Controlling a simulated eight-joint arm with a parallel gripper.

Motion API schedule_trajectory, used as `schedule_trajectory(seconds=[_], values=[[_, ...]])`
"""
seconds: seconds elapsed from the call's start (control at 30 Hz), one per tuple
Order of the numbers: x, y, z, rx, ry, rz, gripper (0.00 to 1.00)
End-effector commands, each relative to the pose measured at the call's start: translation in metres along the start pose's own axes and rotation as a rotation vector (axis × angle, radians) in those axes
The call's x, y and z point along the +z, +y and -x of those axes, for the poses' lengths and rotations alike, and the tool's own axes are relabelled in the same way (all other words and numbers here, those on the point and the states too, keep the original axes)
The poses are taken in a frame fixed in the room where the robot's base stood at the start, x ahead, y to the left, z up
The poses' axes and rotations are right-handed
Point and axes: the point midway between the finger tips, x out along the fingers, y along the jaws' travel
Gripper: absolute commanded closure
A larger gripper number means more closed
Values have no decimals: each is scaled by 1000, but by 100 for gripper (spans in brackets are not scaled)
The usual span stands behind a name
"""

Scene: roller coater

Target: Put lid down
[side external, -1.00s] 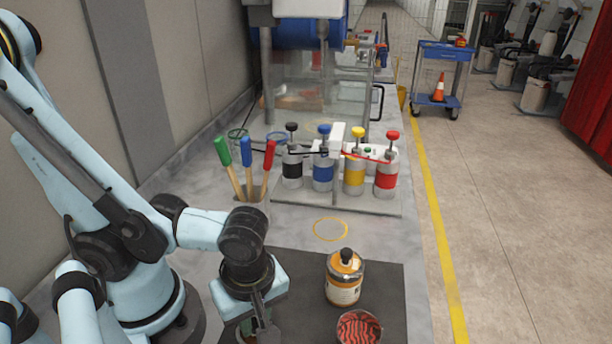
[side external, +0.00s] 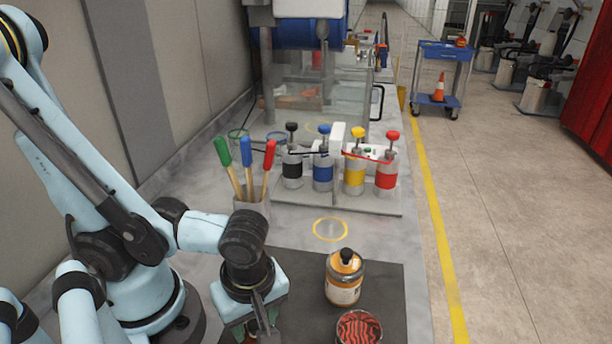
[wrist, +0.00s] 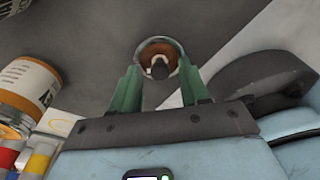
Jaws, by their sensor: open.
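A round lid (wrist: 158,46) with a brownish top, a pale rim and a dark knob shows in the wrist view. It lies between and just beyond the tips of my gripper (wrist: 159,72), against the dark mat. The two green fingers stand apart on either side of it, and I cannot tell if they touch it. In the side view my gripper (side external: 252,330) points down at the left part of the mat; its fingertips and the lid are hidden or cut off there.
A jar (side external: 343,282) with an orange label and black knob and a round container with red-striped contents (side external: 358,327) stand right on the dark mat (side external: 388,290). Behind are handled tools in a cup (side external: 252,208) and several pump bottles (side external: 355,175). A yellow ring (side external: 330,219) marks bare counter.

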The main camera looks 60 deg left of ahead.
Motion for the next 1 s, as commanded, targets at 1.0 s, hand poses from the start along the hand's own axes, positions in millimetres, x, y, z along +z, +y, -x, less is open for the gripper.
schedule_trajectory(seconds=[1.0], values=[[0,0,76,0,0,-1,55]])
